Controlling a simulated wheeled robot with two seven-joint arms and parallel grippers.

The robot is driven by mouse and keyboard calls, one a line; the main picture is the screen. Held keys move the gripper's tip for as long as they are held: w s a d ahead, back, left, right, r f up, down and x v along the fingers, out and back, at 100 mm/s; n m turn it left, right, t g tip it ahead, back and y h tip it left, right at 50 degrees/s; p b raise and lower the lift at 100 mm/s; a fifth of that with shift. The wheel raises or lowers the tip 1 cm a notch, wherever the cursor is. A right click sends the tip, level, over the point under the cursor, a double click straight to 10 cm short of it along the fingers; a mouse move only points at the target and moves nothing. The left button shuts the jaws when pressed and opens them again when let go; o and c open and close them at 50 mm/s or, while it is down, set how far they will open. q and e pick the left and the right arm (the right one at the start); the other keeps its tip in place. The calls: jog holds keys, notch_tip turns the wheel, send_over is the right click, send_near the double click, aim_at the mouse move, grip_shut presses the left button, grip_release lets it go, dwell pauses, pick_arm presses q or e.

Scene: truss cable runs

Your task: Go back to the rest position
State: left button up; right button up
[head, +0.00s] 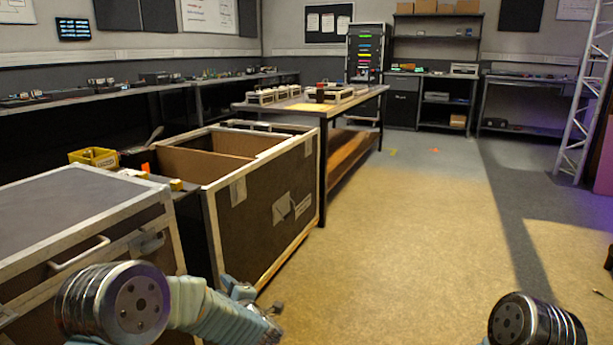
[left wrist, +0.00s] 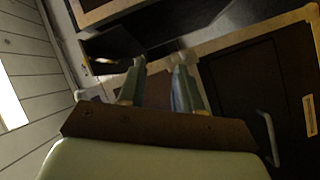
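My left gripper (head: 262,299) is low in the head view, in front of the dark flight cases. It also shows in the left wrist view (left wrist: 160,68), where its two fingers stand apart with nothing between them. My left arm is bent, with its round joint at the lower left. On the right side, only a round joint of my right arm shows at the bottom edge; the right gripper is out of the picture. A silver truss (head: 588,95) stands upright at the far right; no cable on it can be made out.
A closed flight case (head: 75,215) and an open case (head: 262,215) stand close by at the left. A yellow bin (head: 94,157) sits behind the closed case. A worktable (head: 323,112) with equipment stands beyond. The floor (head: 415,240) in the middle is clear.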

pick_arm(q)
jog(key=s+d+f+m+g+h+p, duration=0.25)
jog(key=s+f+m+h, duration=0.3)
jog(key=f, duration=0.35)
jog(key=s+d+f+m+g+h+p, duration=0.15)
jog(key=s+d+f+m+h, duration=0.35)
jog(key=f, duration=0.5)
pick_arm(e)
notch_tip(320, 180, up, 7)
jog(key=p, duration=0.1)
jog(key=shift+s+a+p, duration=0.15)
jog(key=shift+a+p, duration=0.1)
jog(key=shift+p, duration=0.1)
pick_arm(q)
jog(key=s+d+f+m+g+h, duration=0.1)
jog(key=s+f+m+g, duration=0.1)
jog(key=s, duration=0.8)
jog(key=s+d+f+m+g+h, duration=0.2)
jog(key=s+m+g, duration=0.3)
jog(key=s, duration=0.6)
jog(key=shift+f+g, duration=0.45)
jog(key=shift+g, duration=0.15)
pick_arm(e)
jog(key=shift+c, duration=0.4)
pick_arm(q)
jog(key=shift+h, duration=0.25)
